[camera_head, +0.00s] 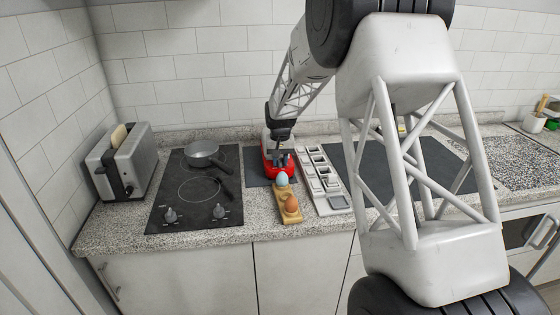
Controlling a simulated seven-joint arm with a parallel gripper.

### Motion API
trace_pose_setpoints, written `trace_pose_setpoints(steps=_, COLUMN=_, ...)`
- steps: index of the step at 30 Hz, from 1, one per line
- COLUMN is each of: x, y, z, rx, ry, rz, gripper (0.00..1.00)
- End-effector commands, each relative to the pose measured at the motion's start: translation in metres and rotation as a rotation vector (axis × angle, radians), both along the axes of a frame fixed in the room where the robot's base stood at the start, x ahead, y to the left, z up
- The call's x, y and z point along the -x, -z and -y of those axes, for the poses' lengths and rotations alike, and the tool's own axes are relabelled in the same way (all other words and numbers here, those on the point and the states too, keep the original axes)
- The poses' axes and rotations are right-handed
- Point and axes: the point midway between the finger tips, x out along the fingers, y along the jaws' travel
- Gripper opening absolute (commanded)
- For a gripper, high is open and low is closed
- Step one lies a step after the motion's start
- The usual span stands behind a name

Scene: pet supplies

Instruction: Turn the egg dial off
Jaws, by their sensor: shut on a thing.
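A small red appliance (270,169), which I take to be the egg cooker, stands on a dark mat at the middle of the counter. My gripper (283,162) points down at its front side and is shut on a small part there, which looks to be the egg dial. The dial itself is hidden by the fingers, so its setting cannot be seen. A wooden egg holder (287,215) lies just in front, with a pale blue egg (282,179) and a brown egg (291,204) in it.
A black hob (168,205) with a grey pan (203,153) and two knobs is on the left, beside a toaster (122,165) with bread. A grey compartment tray (330,204) lies close on the right. My arm hides much of the right counter.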

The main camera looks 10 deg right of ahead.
Motion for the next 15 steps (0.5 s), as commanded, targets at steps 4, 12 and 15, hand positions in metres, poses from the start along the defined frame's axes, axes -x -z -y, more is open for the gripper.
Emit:
trace_pose_setpoints(steps=4, x=0.0001, y=-0.0002, z=0.0000, rx=0.000, ry=-0.057, rz=0.000, gripper=0.03)
trace_pose_setpoints(steps=12, x=-0.0002, y=-0.0011, z=0.0000, rx=0.000, ry=-0.236, rz=0.001, gripper=0.03)
trace_pose_setpoints(steps=15, x=-0.0002, y=-0.0011, z=0.0000, rx=0.000, ry=-0.299, rz=0.001, gripper=0.03)
